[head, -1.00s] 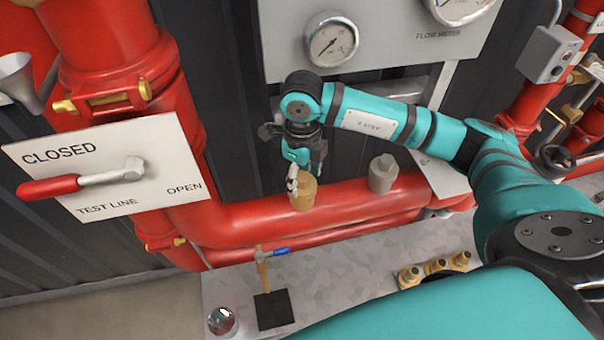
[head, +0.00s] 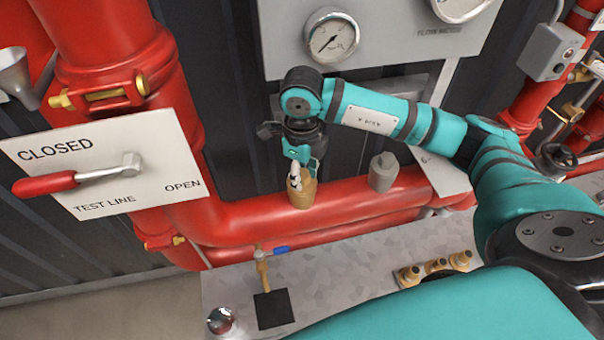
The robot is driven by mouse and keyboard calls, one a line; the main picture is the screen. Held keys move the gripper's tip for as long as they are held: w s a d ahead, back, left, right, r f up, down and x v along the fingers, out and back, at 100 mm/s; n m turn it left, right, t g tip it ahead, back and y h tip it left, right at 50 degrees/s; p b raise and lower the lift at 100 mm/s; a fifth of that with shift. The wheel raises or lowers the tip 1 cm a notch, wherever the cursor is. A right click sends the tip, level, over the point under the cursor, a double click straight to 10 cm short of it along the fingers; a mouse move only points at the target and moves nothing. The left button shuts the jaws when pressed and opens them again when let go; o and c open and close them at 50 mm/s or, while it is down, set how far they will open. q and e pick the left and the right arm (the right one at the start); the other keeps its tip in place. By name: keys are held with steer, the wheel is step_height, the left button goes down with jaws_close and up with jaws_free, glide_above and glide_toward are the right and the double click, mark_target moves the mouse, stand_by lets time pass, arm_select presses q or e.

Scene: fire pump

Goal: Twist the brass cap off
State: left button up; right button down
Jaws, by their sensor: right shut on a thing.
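The brass cap (head: 303,194) sits on top of the red horizontal pipe (head: 340,212), near the middle of the head view. My right gripper (head: 296,183) comes down on it from above, its fingers closed around the cap's upper part. The gripper hides part of the cap's top. I cannot tell from this view whether the cap is loose on its fitting. My left gripper is out of view.
A grey cap (head: 382,172) stands on the same pipe to the right. A small brass valve with a blue handle (head: 270,252) stands in front, above a black square (head: 273,309).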

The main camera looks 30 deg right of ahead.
steer(key=n+b, duration=0.3)
steer(key=n, duration=0.1)
steer(key=shift+f, duration=0.25)
steer(key=shift+n+b, duration=0.4)
steer(key=shift+r+n, duration=0.25)
steer(key=shift+n, duration=0.05)
steer(key=shift+f+n+b, duration=0.15)
steer(key=shift+n+b, duration=0.15)
steer(key=shift+b, duration=0.05)
steer(key=n+b, duration=0.3)
steer(key=shift+f+n+b, duration=0.15)
steer(key=shift+n+b, duration=0.2)
steer(key=shift+n, duration=0.05)
steer(key=shift+n+b, duration=0.45)
steer(key=shift+n, duration=0.35)
steer(key=shift+r, duration=0.25)
